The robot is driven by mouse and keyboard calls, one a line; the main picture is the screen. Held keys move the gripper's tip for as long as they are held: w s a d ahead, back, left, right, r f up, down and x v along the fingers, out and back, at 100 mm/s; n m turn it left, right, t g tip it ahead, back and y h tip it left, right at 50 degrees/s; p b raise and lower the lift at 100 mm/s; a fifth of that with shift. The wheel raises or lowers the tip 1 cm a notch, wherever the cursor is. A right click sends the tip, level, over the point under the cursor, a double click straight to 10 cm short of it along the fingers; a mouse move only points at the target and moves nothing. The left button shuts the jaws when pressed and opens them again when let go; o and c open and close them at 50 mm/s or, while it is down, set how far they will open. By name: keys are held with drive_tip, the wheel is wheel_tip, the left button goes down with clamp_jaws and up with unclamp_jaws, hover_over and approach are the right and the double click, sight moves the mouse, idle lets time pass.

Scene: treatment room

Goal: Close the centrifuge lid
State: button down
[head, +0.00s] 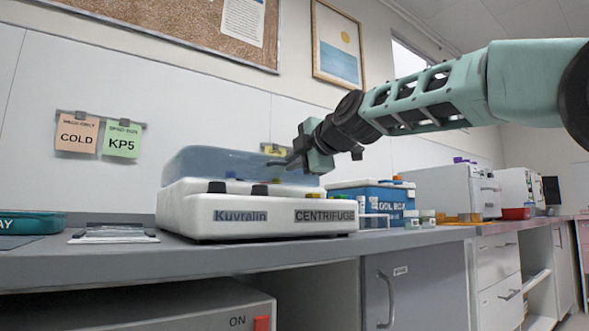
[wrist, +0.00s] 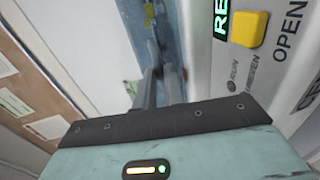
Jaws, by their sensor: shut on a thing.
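The centrifuge (head: 228,222) is a white box on the grey bench, labelled "Kuvralin" and "CENTRIFUGE". Its translucent blue lid (head: 205,163) stands partly raised above the body. In the wrist view the lid (wrist: 172,35) is a bluish strip beside the white front panel (wrist: 222,75). My gripper (head: 284,163) reaches in from the right, at the right part of the lid. Its dark fingers (wrist: 153,88) are shut on the lid's edge; the exact contact is partly hidden.
A yellow button (wrist: 248,28) marked "OPEN" is on the panel. A blue cool box (head: 378,198) and small bottles stand right of the centrifuge. A teal tray (head: 30,223) lies at the left. A clear sleeve (head: 113,235) lies on the bench (head: 210,262).

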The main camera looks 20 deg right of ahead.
drive_tip(key=shift+f, duration=0.55)
drive_tip(key=c, duration=1.5)
unclamp_jaws()
drive_tip(key=shift+r, duration=0.1)
drive_tip(key=shift+s+r, duration=0.1)
drive_tip(key=shift+s+d+r, duration=0.1)
drive_tip(key=shift+s+r, duration=0.05)
drive_tip(key=shift+s, duration=0.15)
drive_tip(key=shift+b+v, duration=3.8)
drive_tip(key=shift+v, duration=4.45)
drive_tip(key=shift+r, duration=0.1)
